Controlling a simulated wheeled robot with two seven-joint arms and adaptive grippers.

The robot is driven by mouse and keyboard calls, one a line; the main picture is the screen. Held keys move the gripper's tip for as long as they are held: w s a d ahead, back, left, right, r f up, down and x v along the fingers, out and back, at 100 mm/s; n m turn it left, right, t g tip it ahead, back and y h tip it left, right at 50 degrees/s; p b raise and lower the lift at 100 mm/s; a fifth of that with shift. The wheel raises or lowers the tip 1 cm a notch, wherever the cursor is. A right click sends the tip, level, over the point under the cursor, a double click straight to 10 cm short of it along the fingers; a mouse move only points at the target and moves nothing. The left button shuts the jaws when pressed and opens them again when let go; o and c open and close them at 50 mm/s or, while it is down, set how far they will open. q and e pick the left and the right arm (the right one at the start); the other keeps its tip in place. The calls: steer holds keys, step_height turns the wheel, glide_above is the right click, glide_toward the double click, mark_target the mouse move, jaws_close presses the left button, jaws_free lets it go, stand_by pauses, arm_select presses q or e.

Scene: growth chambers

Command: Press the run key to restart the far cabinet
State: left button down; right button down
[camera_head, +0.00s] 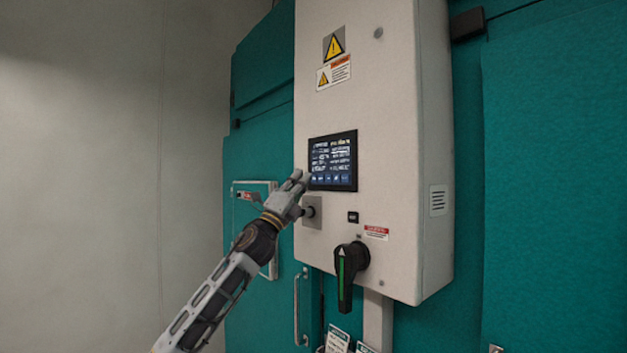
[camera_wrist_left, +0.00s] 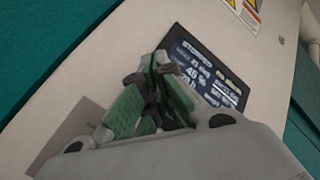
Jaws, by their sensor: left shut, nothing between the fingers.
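The far cabinet's pale control box (camera_head: 390,95) carries a dark touchscreen (camera_head: 333,160) with lines of text and a row of small keys along its bottom edge. Which one is the run key is too small to read. My left gripper (camera_head: 301,177) is shut and empty at the screen's lower left corner; whether it touches is unclear. In the left wrist view the closed fingertips (camera_wrist_left: 160,64) overlap the left part of the screen (camera_wrist_left: 205,80), whose top line seems to read "STOPPED". The fingers hide the screen's lower left there. My right gripper is not in view.
Warning labels (camera_head: 333,72) sit above. Teal cabinet panels (camera_head: 550,180) stand behind; a vertical handle (camera_head: 300,310) is lower left.

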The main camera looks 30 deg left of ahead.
arm_select(q)
steer(key=shift+w, duration=0.1)
stand_by(0.3)
steer(key=shift+w+d, duration=0.15)
steer(key=shift+w, duration=0.05)
stand_by(0.4)
steer(key=shift+s, duration=0.2)
stand_by(0.3)
steer(key=shift+s+a, duration=0.3)
steer(key=shift+s, duration=0.2)
steer(key=s, duration=0.1)
steer(key=s+a+b, duration=0.1)
steer(key=s, duration=0.1)
steer(key=s+a, duration=0.1)
steer(key=shift+s, duration=0.3)
stand_by(0.6)
stand_by(0.5)
